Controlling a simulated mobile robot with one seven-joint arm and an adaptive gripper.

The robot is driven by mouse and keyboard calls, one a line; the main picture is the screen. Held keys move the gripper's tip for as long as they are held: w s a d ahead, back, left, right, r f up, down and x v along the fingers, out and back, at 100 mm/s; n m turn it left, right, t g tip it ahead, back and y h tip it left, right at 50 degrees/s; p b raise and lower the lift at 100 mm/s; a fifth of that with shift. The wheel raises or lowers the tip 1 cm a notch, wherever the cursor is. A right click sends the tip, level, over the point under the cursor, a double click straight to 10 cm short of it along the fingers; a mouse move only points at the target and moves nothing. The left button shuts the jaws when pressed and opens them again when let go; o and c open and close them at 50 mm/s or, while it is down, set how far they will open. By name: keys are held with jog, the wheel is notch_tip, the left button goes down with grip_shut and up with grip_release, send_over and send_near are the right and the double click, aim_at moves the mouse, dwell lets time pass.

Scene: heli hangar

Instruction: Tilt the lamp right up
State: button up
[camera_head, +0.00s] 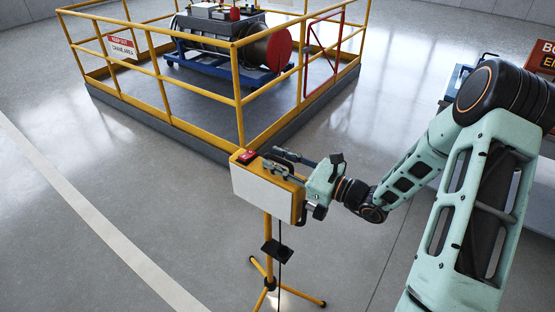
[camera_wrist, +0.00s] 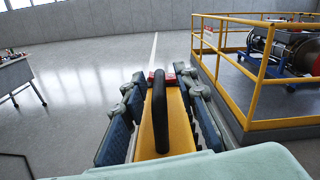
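The lamp is a yellow box with a pale flat panel (camera_head: 262,195) on its front, mounted on a yellow tripod stand (camera_head: 268,232). The panel looks close to upright; its exact tilt is hard to tell. A red part sits at the far end of its top. My gripper (camera_head: 276,164) is at the lamp's top, coming from the right. In the wrist view, the lamp's yellow top (camera_wrist: 178,128) carries a black handle (camera_wrist: 160,112). My gripper (camera_wrist: 163,82) is open, its fingers on either side of the handle with gaps visible.
A yellow railing (camera_head: 238,85) surrounds a platform with machinery (camera_head: 235,45) behind the lamp. A dark cable hangs beside the stand. A table (camera_wrist: 14,75) stands at left in the wrist view. The floor left of the lamp is clear.

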grip_shut()
jog(key=shift+w, duration=0.1)
dwell(0.3)
jog(key=shift+w+d+m+p, duration=0.55)
jog(key=shift+w+m+p, duration=0.1)
jog(key=shift+m, duration=0.25)
jog(key=w+d+f+m, duration=0.4)
jog(key=w+m, duration=0.1)
jog(key=m, duration=0.1)
jog(key=shift+w+d, duration=0.15)
jog(key=shift+w, duration=0.2)
